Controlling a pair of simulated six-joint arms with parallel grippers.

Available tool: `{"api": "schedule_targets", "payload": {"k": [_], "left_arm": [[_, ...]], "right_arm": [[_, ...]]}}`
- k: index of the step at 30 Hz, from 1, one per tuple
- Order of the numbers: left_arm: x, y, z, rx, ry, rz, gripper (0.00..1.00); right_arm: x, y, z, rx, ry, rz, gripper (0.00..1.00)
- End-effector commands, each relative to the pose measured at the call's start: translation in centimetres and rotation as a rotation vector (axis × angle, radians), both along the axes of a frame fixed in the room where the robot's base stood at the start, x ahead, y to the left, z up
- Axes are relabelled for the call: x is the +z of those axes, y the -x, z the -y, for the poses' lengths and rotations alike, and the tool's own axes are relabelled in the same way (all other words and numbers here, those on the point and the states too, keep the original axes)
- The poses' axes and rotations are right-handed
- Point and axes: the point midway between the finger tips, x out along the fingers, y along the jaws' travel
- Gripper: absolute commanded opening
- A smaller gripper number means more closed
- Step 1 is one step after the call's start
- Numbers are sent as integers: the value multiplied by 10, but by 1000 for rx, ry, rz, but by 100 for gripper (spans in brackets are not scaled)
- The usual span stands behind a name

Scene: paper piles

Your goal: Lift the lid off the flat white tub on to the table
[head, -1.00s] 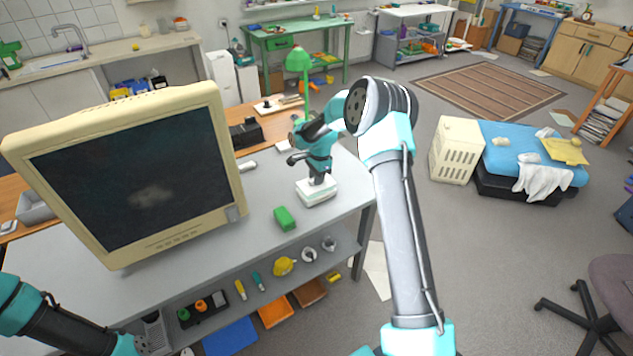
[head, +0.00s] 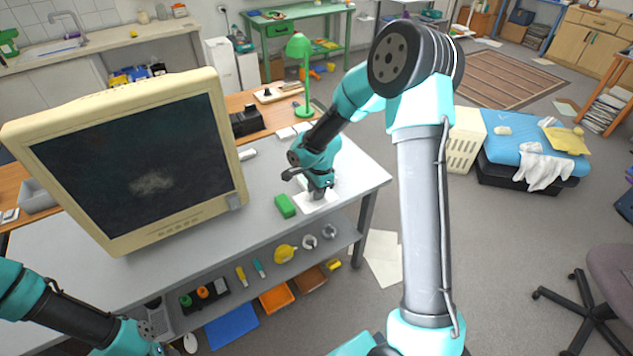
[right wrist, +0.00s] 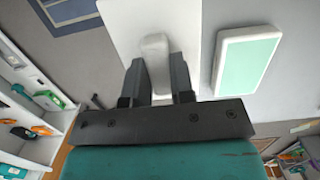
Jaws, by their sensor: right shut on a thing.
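My right gripper (head: 317,192) is low over the grey table near its front edge. In the right wrist view the right gripper (right wrist: 157,64) is shut on the pale knob (right wrist: 155,46) of a flat white lid (right wrist: 129,22). The lid (head: 309,204) also shows in the head view, under the gripper; whether it touches the table is unclear. The flat white tub (right wrist: 221,68), with a pale green inside, sits uncovered right of the lid in the wrist view. In the head view it is mostly hidden behind my gripper. My left gripper (head: 150,340) is at the lower left, its jaws unclear.
A green block (head: 285,206) lies just left of the lid. A large monitor (head: 135,165) fills the table's left part. A green lamp (head: 301,72) stands behind. The table (head: 357,178) is clear to the right; its front edge is close to the lid.

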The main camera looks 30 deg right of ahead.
Motion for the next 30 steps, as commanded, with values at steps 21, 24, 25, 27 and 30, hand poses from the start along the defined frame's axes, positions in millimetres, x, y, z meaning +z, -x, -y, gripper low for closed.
{"api": "schedule_targets", "payload": {"k": [21,24,25,27,30], "left_arm": [[0,0,0,0,0,0,43],[0,0,0,0,0,0,43],[0,0,0,0,0,0,43],[0,0,0,0,0,0,43],[0,0,0,0,0,0,43]], "right_arm": [[1,8,-4,-2,0,1,0],[0,8,1,-23,0,0,0],[-1,8,4,-35,-1,0,0],[-2,9,14,-75,-1,0,0],[-6,12,36,-166,-2,-1,0]]}}
